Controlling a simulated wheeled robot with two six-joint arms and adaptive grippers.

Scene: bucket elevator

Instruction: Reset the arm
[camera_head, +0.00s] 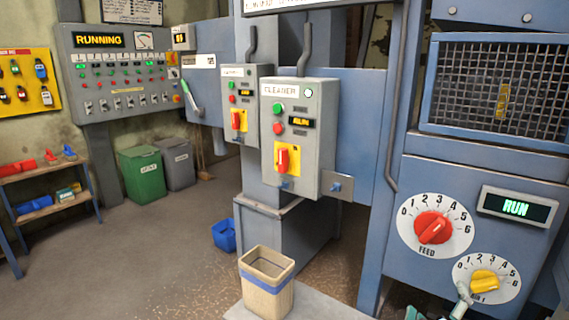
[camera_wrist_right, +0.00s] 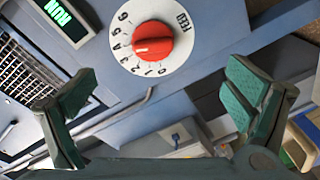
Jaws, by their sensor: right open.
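My right gripper (camera_head: 440,303) shows at the bottom right of the head view, partly cut off by the frame edge, in front of the blue machine panel beside the yellow knob (camera_head: 484,281). In the right wrist view its two green-padded fingers (camera_wrist_right: 160,103) are spread wide with nothing between them. The red FEED knob (camera_head: 432,228) on its white dial is above the gripper in the head view. It also shows beyond the fingers in the right wrist view (camera_wrist_right: 153,41), apart from them. My left gripper is not in view.
A green RUN display (camera_head: 516,207) sits right of the FEED dial, below a mesh guard (camera_head: 500,88). The grey CLEANER box (camera_head: 299,137) hangs left of it. A beige bin (camera_head: 266,284) stands on a slab below. Open floor (camera_head: 130,250) lies to the left.

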